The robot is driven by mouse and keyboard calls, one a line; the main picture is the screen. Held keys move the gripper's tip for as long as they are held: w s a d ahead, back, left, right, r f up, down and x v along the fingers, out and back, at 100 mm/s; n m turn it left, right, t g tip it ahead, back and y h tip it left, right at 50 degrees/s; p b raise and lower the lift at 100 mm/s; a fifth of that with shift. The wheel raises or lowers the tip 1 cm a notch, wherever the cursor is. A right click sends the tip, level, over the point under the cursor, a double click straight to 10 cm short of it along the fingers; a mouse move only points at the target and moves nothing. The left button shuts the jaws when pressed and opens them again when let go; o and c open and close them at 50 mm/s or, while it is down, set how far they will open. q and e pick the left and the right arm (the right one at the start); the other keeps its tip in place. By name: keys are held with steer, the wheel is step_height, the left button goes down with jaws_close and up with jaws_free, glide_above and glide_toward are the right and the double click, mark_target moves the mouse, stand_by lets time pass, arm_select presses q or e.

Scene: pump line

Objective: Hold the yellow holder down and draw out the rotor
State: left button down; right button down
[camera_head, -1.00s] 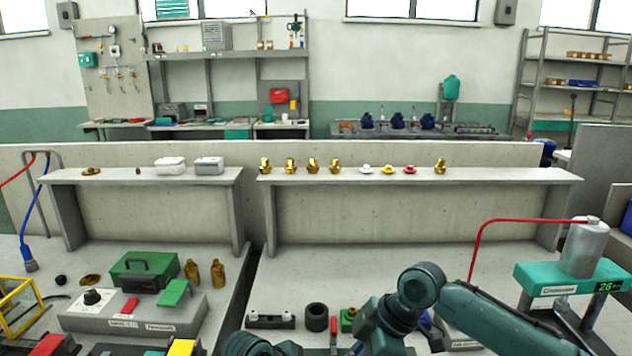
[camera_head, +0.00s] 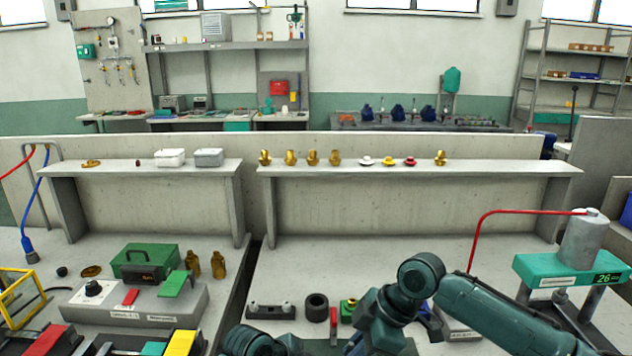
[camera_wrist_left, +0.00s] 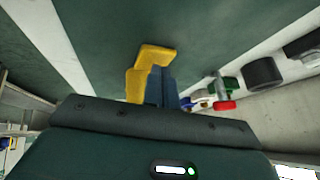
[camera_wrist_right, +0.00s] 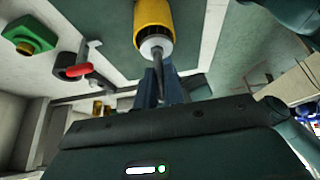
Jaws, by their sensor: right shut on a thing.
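The yellow holder (camera_wrist_right: 154,16) shows in the right wrist view as a yellow cylinder with a pale ring at its end. A thin dark shaft, seemingly the rotor's (camera_wrist_right: 161,60), comes out of that ring. My right gripper (camera_wrist_right: 161,72) is shut on the shaft. In the left wrist view an L-shaped yellow part (camera_wrist_left: 145,72), apparently of the holder, is right at my left gripper (camera_wrist_left: 163,72). The left fingers look close together; I cannot tell whether they touch it. The head view shows neither fingertips nor holder.
A black ring (camera_head: 317,307), a green block (camera_head: 348,309) and a dark double-ended fixture (camera_head: 271,311) stand on the bench ahead. A teal press (camera_head: 566,267) stands to the right. Brass parts and small flanged parts line the shelf (camera_head: 480,170).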

arm_select(q)
steer(key=shift+f, duration=0.4)
arm_select(e)
steer(key=shift+r, duration=0.2)
arm_select(q)
steer(key=shift+s+a+f, duration=0.1)
steer(key=shift+s+f, duration=0.05)
steer(key=shift+f, duration=0.1)
arm_select(e)
step_height(320, 180, up, 7)
steer(key=shift+r, duration=0.15)
stand_by(0.9)
arm_select(q)
steer(key=shift+r, duration=0.1)
arm_select(e)
steer(key=shift+r, duration=0.1)
